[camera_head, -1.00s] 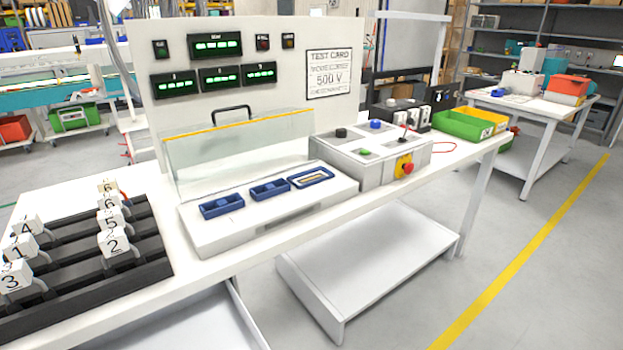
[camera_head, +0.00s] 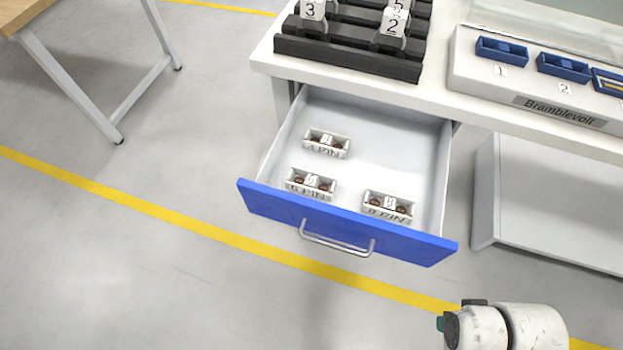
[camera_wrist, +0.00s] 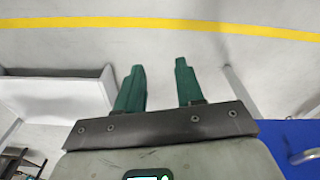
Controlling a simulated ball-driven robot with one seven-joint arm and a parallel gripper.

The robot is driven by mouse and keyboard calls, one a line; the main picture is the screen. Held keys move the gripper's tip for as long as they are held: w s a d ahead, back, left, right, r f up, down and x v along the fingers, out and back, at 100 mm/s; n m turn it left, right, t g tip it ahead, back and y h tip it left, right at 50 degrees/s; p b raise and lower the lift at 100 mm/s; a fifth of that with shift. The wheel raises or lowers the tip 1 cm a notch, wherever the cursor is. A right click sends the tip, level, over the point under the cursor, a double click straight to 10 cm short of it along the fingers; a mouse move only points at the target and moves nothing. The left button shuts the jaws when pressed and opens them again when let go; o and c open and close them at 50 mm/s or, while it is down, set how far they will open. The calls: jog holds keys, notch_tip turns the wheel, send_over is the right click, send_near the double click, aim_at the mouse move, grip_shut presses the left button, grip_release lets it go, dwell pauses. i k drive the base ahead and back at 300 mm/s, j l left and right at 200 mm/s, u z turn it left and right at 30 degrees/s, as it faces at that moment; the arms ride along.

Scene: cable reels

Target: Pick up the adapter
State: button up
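Three white adapters with brown round contacts lie in the open drawer (camera_head: 380,150) in the head view. One adapter (camera_head: 326,143), its label hard to read, is at the back left. The adapter labelled 6 PIN (camera_head: 311,184) is at the front left. Another adapter, apparently 8 PIN (camera_head: 387,206), is at the front right. My gripper shows in the wrist view, its two green fingers (camera_wrist: 157,88) apart with only floor between them. In the head view my arm's end is at the lower right, outside the drawer and apart from the adapters.
The drawer's blue front (camera_head: 345,222) with its metal handle (camera_head: 337,240) sticks out from the white bench (camera_head: 440,95). On the bench are a black rack (camera_head: 350,60) with numbered blocks and a Bramblevolt fixture (camera_head: 500,85). A wooden-topped table (camera_head: 20,12) stands at the left. The floor in front is clear.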

aim_at(300, 180)
jog(key=i+l+u, duration=0.1)
jog(key=u, duration=0.3)
jog(key=i+l+u, duration=0.1)
jog(key=u, duration=0.3)
jog(key=l+u, duration=0.2)
jog(key=u, duration=0.2)
jog(key=i+l, duration=0.05)
